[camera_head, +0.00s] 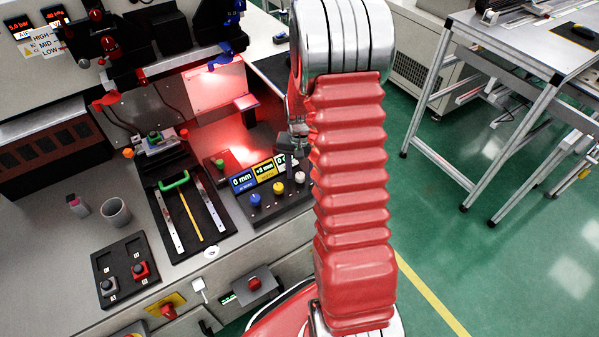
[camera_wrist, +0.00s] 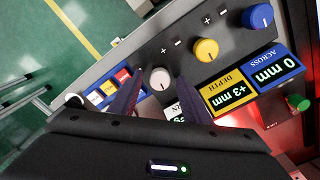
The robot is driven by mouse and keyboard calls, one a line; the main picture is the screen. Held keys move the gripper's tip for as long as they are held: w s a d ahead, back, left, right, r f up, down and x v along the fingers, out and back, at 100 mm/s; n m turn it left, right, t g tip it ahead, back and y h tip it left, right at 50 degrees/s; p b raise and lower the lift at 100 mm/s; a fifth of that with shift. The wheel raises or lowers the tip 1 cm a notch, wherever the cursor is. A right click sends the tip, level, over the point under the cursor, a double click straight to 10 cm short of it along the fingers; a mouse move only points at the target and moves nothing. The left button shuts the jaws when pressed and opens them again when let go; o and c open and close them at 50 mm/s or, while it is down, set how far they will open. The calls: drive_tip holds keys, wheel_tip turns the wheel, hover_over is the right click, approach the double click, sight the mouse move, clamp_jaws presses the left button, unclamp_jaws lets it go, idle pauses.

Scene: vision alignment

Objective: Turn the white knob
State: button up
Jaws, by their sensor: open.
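The white knob (camera_wrist: 160,78) sits on the dark control panel (camera_wrist: 220,72), at the end of a row of knobs. In the wrist view it lies between the two open fingers of my gripper (camera_wrist: 157,82), with a gap to each finger. I cannot tell how far the fingertips are above the panel. In the head view the white knob (camera_head: 300,177) shows at the panel's right end, beside my red arm. There my gripper (camera_head: 290,160) is partly hidden by the arm.
A yellow knob (camera_wrist: 206,50) and a blue knob (camera_wrist: 261,17) share the panel. Displays read "0 mm" and "+3 mm"; the third is partly hidden. A row of coloured buttons (camera_wrist: 108,88) lies beside one finger. A green knob (camera_wrist: 298,103) stands beyond the displays.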

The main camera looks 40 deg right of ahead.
drive_tip(key=c, duration=1)
drive_tip(key=shift+m, duration=0.4)
drive_tip(key=o, duration=1)
drive_tip(key=shift+r, duration=0.1)
